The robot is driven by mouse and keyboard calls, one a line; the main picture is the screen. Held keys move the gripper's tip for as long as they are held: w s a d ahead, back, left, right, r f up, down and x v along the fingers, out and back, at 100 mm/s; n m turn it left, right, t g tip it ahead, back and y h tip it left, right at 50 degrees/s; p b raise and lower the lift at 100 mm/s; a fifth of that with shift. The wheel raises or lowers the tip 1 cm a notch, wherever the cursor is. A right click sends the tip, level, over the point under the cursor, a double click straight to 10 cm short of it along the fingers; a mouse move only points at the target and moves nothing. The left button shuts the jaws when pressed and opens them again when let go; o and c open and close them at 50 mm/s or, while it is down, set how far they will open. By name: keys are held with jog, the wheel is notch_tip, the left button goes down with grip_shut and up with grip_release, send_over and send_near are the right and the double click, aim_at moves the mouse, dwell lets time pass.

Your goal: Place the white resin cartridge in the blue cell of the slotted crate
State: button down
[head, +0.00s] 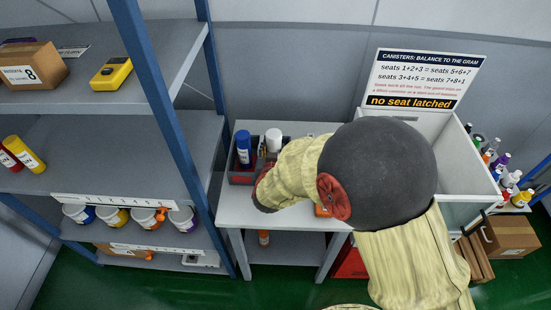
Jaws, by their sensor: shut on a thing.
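The white resin cartridge (273,140) stands upright at the back right of the slotted crate (240,180). Its lower end is hidden, so I cannot tell if it touches a cell floor. My gripper (263,160) is at the crate's right side, close against the cartridge and shut on it; the fingertips are mostly hidden by my arm. A blue cartridge (243,147) stands upright in the crate to the left. Reddish cell surfaces show at the crate's front; the blue cell cannot be made out.
The crate sits on a grey table (236,212) beside a blue-posted shelf (165,90) on the left. A white bin (455,160) with a sign (425,80) reading "no seat latched" stands right. Several bottles (503,160) stand beyond it.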

jog(key=shift+w+d+f, duration=0.25)
jog(key=shift+w+f, duration=0.35)
jog(key=shift+f, duration=0.1)
jog(key=shift+w+f+b, duration=0.15)
jog(key=shift+f+b, duration=0.3)
jog(key=shift+f, duration=0.45)
jog(key=shift+w+f+b, duration=0.1)
jog(key=shift+f+b, duration=0.3)
jog(key=shift+f, duration=0.5)
jog(key=shift+f, duration=0.15)
jog(key=c, duration=1.5)
grip_release()
